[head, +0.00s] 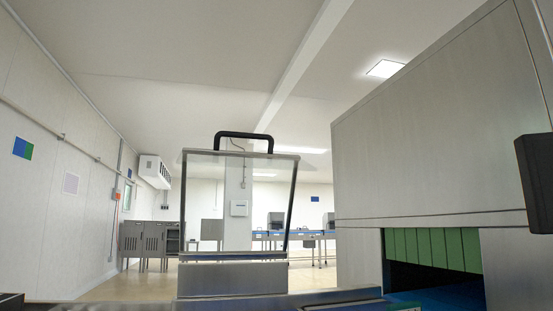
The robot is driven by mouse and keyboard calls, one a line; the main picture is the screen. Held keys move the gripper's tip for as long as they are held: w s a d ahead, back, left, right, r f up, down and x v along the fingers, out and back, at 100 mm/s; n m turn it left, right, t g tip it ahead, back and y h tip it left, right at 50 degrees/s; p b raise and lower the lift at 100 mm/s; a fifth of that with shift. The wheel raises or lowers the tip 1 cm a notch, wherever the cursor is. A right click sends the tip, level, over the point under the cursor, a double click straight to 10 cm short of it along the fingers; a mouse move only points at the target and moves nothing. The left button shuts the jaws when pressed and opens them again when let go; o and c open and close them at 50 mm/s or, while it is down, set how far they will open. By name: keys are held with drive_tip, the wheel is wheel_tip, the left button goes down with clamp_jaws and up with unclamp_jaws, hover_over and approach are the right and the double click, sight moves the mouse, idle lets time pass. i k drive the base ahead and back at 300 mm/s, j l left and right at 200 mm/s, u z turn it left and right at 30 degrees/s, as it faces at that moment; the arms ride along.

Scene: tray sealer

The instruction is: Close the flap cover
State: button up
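The flap cover (238,190) is a clear see-through panel with dark side edges. It stands raised and roughly upright in the middle of the head view, with the far room showing through it. A black bar handle (243,135) is on its top edge. Its lower edge is at a metal housing (232,278) at the bottom of the view. My gripper is not in view, and nothing is seen touching the cover or the handle.
A large metal machine housing (430,130) fills the right side, with green strips (432,248) hanging over a dark opening. A dark box (537,183) juts in at the right edge. Grey cabinets (150,240) stand far back left. The air around the handle looks clear.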

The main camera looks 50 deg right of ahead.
sight(236, 255)
drive_tip(key=z, duration=1.25)
drive_tip(key=k+l, duration=0.05)
drive_tip(key=k, duration=0.05)
